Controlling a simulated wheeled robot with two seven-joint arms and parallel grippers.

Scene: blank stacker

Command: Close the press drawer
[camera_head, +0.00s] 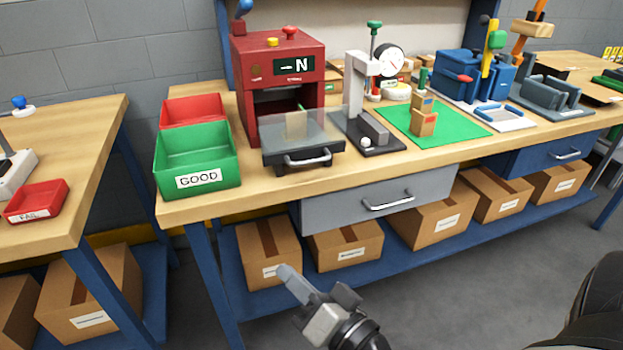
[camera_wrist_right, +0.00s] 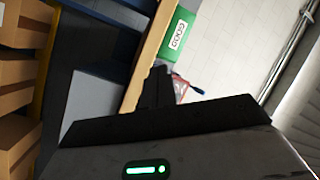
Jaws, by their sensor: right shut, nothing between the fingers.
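The red press (camera_head: 278,75) stands on the wooden bench, with a display reading "–N" on its front. Its dark press drawer (camera_head: 270,157) sticks out toward me, with a clear guard above it and a silver handle (camera_head: 308,159) on its front. A light block shows behind the guard. My right gripper (camera_head: 288,274) is shut and empty, low in front of the bench, below and apart from the drawer. Its dark fingers also show in the right wrist view (camera_wrist_right: 158,88), where I cannot make out the drawer. My left gripper is not in view.
A green GOOD bin (camera_head: 197,160) and a red bin (camera_head: 193,108) stand left of the press. A dial gauge stand (camera_head: 366,100) stands close on its right. A grey bench drawer (camera_head: 340,212) lies under the bench top. Cardboard boxes (camera_head: 268,252) fill the lower shelf.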

